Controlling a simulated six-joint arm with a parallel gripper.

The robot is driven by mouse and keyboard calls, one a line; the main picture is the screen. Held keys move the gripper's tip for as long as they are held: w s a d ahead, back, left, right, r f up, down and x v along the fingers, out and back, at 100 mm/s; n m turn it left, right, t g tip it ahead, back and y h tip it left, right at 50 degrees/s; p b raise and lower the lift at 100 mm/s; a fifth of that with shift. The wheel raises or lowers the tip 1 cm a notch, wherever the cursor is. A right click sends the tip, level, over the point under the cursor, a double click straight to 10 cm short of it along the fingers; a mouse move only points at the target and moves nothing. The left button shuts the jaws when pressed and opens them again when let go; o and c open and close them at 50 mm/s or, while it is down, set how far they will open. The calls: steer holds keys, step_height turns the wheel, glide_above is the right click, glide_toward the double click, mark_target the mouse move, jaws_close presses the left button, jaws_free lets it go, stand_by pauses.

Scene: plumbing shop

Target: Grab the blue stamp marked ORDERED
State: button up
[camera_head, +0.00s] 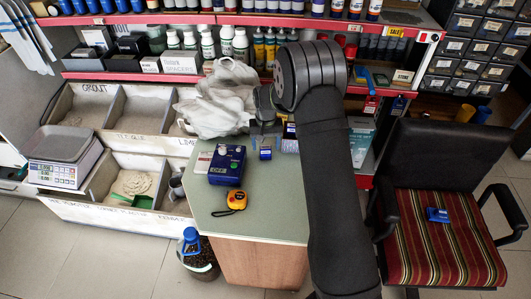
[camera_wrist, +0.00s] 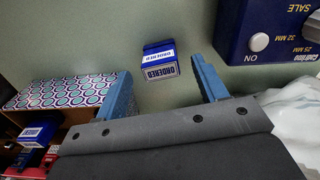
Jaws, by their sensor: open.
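In the wrist view my gripper (camera_wrist: 162,66) is open, with one blue finger on each side of the stamp in the picture. Clear gaps show between the stamp and both fingers. Nothing is held. The head view shows the fingers only partly, and I cannot tell their exact height above the counter.
A blue boxed device (camera_wrist: 270,32) lies right of the stamp in the wrist view. Another blue item (camera_head: 437,215) lies on the chair.

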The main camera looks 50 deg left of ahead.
mark_target(266, 147)
step_height(266, 147, down, 4)
steer(key=shift+s+f, duration=0.1)
steer(key=shift+f, duration=0.1)
steer(key=c, duration=1.1)
steer(key=shift+o, duration=0.2)
steer(key=shift+r, duration=0.1)
